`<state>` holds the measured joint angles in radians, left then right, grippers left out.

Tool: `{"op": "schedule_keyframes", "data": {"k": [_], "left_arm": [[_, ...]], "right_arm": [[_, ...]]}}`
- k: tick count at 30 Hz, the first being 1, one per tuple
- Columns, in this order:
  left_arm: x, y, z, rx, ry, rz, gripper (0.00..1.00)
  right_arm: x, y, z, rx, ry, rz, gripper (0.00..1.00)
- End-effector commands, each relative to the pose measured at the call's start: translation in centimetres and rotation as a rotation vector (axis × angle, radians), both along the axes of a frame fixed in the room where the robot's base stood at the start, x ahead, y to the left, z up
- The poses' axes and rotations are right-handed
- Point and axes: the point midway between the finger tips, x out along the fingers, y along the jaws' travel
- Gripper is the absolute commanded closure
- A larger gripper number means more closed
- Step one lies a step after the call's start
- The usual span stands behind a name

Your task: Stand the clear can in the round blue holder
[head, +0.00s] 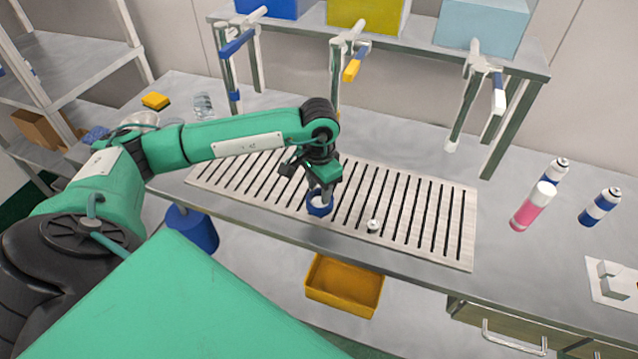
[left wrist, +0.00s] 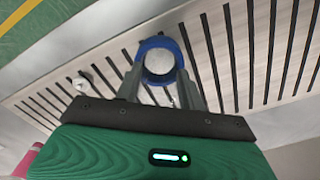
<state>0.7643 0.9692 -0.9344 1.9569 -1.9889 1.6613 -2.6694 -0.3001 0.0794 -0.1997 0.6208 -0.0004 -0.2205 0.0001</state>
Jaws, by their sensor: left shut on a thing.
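The round blue holder (head: 319,208) is on the slotted plate near its front edge. In the left wrist view the blue holder (left wrist: 148,45) is a ring between my fingertips. My left gripper (head: 325,190) points down over the holder, its fingers shut. In the left wrist view the left gripper (left wrist: 160,90) has a pale, see-through round shape between its fingers, which I take as the clear can (left wrist: 158,64), lined up with the ring. Its outline is faint, so I cannot tell whether it rests on the holder's floor. My right gripper is out of view.
A small white cap-like part (head: 373,226) sits on the slotted plate (head: 440,215), right of the holder. A clear vessel (head: 203,106) and a yellow block (head: 156,101) are behind my arm. A yellow bin (head: 345,285) is below the front edge.

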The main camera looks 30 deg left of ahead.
Motion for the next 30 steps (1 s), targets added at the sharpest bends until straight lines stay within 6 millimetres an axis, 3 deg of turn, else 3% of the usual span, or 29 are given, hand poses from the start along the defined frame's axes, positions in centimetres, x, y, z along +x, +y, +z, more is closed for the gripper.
{"op": "schedule_keyframes", "data": {"k": [8,9,12,25,30], "left_arm": [[0.0,0.0,-0.4,0.000,0.000,0.000,0.86],[0.0,0.0,-0.3,0.001,0.000,0.000,0.56],[0.0,0.0,-0.3,0.000,0.000,0.000,0.39],[0.1,0.0,0.3,0.000,-0.002,0.000,0.39],[0.2,0.0,3.1,0.000,-0.006,-0.001,0.39]], "right_arm": [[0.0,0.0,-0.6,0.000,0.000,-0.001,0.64],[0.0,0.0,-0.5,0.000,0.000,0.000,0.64],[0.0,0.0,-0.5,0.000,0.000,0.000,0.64],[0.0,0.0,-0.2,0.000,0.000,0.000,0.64],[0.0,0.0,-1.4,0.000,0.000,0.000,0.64]]}}
